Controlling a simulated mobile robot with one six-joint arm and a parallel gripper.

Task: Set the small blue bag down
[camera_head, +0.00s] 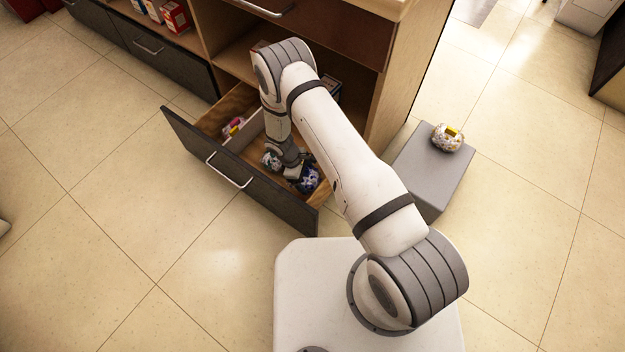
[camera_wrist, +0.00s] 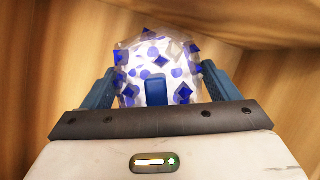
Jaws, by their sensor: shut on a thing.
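The small blue bag (camera_wrist: 155,62) is a clear-and-white pouch with blue diamonds and dots. In the wrist view it sits between the two blue fingers of my gripper (camera_wrist: 155,88), which is shut on it. In the head view my gripper (camera_head: 292,168) is down inside the open drawer (camera_head: 187,130), near its right end. Blue patterned wrapping shows right of the gripper (camera_head: 308,180) and also left of it; I cannot tell whether this is one bag or two. Whether the held bag touches the drawer floor is hidden.
A pink and white bag (camera_head: 233,127) lies in the drawer's left part, beyond a pale divider (camera_head: 243,134). The drawer front with its handle (camera_head: 229,170) faces open floor. A grey box (camera_head: 424,168) stands right of the cabinet, with a white and yellow bag (camera_head: 448,138) on top.

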